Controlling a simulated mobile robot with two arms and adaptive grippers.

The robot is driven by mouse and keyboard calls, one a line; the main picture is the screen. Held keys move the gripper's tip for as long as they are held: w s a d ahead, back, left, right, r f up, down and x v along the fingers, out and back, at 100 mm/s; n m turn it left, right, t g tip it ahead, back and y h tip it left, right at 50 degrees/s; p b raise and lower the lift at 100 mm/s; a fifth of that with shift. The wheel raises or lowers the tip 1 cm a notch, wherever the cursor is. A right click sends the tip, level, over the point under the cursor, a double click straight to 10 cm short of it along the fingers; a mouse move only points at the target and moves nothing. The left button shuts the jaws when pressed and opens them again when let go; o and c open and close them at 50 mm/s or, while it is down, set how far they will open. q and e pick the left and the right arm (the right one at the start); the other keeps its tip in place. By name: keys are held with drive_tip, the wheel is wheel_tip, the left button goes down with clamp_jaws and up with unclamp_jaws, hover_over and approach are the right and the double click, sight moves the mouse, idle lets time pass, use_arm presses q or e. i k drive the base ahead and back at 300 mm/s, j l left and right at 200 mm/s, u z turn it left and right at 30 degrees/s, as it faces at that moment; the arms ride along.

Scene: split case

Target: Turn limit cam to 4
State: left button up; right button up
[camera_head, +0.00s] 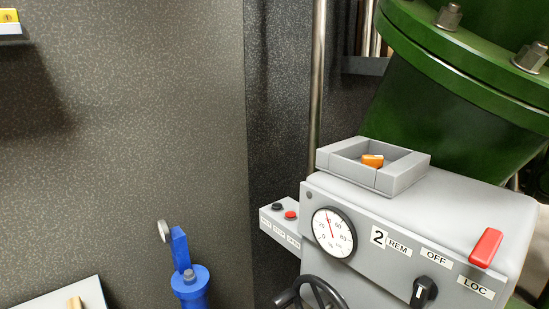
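The grey actuator housing (440,205) stands at the lower right. On its top is an open square grey frame (405,178). A small orange piece (373,160) sits inside the frame and may be the limit cam. Its position marks are too small to read. Neither of my grippers is in view.
The housing has a black selector knob (423,291), a red lever (486,247), a handwheel (318,294) and a button box (281,226). A green flanged pipe (450,90) rises behind. A blue fixture (189,278) stands at lower left before a dark speckled wall (130,140).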

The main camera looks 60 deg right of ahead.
sight(376, 161)
drive_tip(key=z, duration=2.45)
